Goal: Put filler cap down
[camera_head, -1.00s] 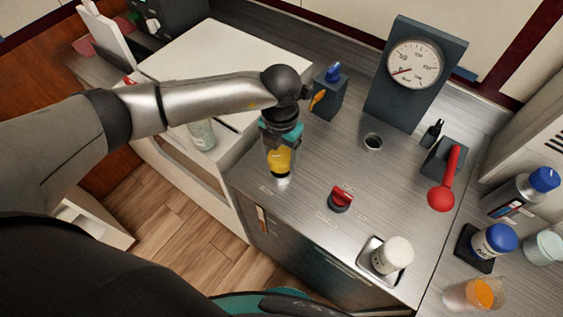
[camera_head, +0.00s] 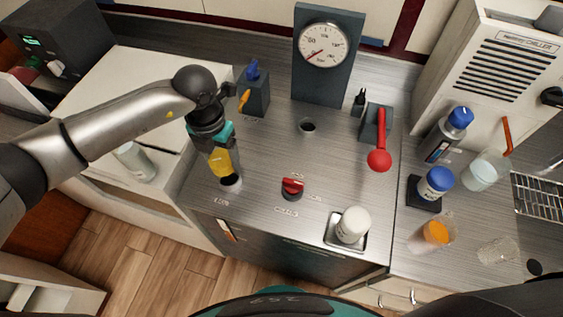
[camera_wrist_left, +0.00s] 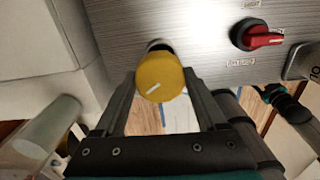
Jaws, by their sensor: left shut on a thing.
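The yellow filler cap (camera_head: 219,163) is in my left gripper (camera_head: 221,168), near the front left corner of the steel counter. In the left wrist view the cap (camera_wrist_left: 160,77) is round with a white line on its face, between the two fingers (camera_wrist_left: 163,95). My left gripper is shut on it. A dark round opening (camera_head: 230,180) in the counter shows just below and right of the cap. The cap looks apart from the opening, but its exact height is unclear. My right gripper is not recognisable in either view.
A red switch (camera_head: 292,187) is right of the cap. A white-capped jar (camera_head: 353,223) stands in a small tray. A blue-topped block (camera_head: 254,92), another hole (camera_head: 308,126), a gauge panel (camera_head: 325,75) and a red lever (camera_head: 379,158) are farther back.

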